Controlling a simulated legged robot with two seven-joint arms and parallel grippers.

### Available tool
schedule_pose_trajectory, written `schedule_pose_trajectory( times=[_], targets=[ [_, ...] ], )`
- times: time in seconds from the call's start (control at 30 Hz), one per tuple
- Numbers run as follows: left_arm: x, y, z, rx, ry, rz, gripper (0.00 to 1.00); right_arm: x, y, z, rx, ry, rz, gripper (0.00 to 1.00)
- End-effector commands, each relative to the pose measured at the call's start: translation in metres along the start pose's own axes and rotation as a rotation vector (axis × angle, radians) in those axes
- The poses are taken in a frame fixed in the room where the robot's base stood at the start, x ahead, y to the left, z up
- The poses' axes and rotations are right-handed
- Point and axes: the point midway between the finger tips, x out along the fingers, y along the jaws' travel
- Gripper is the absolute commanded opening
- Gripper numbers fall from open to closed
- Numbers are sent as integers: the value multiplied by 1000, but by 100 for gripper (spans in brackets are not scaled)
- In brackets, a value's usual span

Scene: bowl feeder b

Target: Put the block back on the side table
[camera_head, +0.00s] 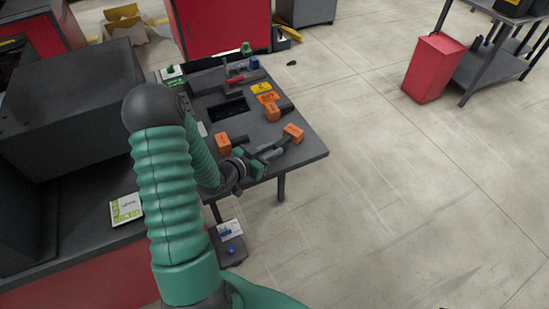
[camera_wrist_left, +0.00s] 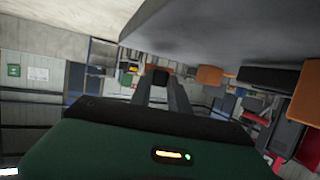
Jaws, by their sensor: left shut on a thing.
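My left gripper (camera_head: 281,143) is at the front right part of the dark side table (camera_head: 314,152). It is shut on an orange-ended block (camera_head: 293,133), which shows at its fingertips near the table's right edge. I cannot tell whether the block touches the tabletop. The grey table surface (camera_wrist_left: 230,30) fills the top of that view, close to the fingers. My right gripper is not in view.
Two more orange pieces with dark parts, one at the left (camera_head: 223,143) and one farther back (camera_head: 272,114), are on the table. A dark rectangular opening (camera_head: 227,109) lies between them. A big dark box (camera_head: 70,100) stands left. Open floor lies to the right.

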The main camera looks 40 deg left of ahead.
Motion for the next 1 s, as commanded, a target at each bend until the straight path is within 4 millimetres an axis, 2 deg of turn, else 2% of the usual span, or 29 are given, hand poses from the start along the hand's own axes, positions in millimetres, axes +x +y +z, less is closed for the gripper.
schedule_pose_trajectory(
  times=[0.03, 0.13, 0.37, 0.4, 0.57, 0.87, 1.0],
  targets=[
    [4, 0, 11, -3, 2, 0, 0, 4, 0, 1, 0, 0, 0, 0],
    [9, 0, 27, -2, 2, 1, 0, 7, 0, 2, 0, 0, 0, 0],
    [11, 0, 31, 2, 2, 1, 0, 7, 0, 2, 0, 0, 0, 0],
    [11, 1, 33, 0, -2, 1, 23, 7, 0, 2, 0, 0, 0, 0],
    [11, 1, 33, 0, -2, 1, 43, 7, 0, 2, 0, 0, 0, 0],
    [10, 0, 32, 0, -1, 1, 43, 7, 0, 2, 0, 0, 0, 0],
    [-6, 0, 32, 1, -1, 0, 43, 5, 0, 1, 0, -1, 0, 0]
  ],
)
